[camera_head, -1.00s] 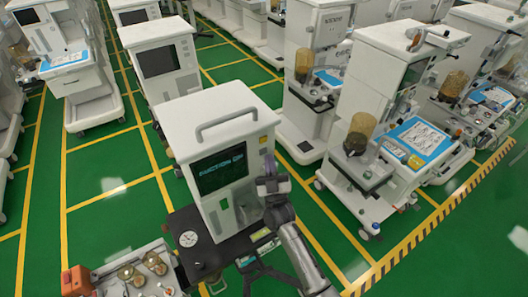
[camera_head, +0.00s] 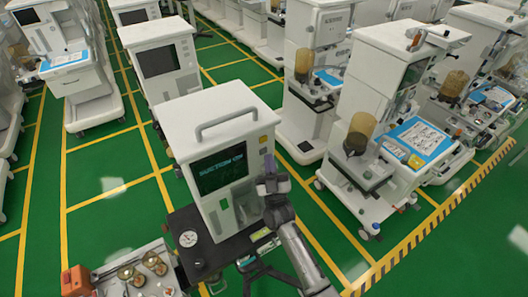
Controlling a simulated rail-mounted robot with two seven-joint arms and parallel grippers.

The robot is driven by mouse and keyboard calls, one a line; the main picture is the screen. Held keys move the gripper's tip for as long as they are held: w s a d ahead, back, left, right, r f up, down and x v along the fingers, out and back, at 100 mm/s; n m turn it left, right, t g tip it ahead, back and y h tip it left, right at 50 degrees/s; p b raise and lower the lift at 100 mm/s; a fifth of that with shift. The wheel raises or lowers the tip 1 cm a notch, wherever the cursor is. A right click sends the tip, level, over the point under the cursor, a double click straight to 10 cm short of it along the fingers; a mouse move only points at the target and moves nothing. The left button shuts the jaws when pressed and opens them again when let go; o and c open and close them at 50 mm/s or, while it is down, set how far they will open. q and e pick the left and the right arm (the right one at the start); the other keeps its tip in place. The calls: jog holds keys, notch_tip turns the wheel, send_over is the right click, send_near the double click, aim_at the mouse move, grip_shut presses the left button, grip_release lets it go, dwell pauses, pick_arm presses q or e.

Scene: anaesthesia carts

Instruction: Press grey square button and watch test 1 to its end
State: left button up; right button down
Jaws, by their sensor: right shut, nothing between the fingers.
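The machine (camera_head: 218,120) is a white cabinet with a grey top handle, standing on a dark cart in the middle of the view. Its dark screen (camera_head: 220,170) shows green text that appears to read "SUCTION OP". A small yellowish square (camera_head: 263,139) shows high on the front, right of the screen. I cannot make out a grey square button; my gripper may hide it. My right gripper (camera_head: 269,165) is shut and empty, pointing up at the right part of the machine's front. I cannot tell whether it touches the panel. My left gripper is not in view.
A round gauge (camera_head: 188,239) sits on the dark cart top (camera_head: 205,258). A tray with brass-coloured parts (camera_head: 140,275) and an orange box (camera_head: 76,281) are at the lower left. Other anaesthesia carts (camera_head: 385,110) stand right and behind. Green floor with yellow lines is open between them.

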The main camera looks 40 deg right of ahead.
jog(key=shift+w, duration=0.15)
jog(key=shift+w, duration=0.2)
jog(key=shift+w, duration=0.15)
dwell(0.4)
jog(key=shift+w+d+b, duration=0.1)
jog(key=shift+w+b, duration=0.2)
jog(key=shift+b, duration=0.1)
dwell(0.6)
jog(key=shift+s+p, duration=0.55)
jog(key=shift+s, duration=0.3)
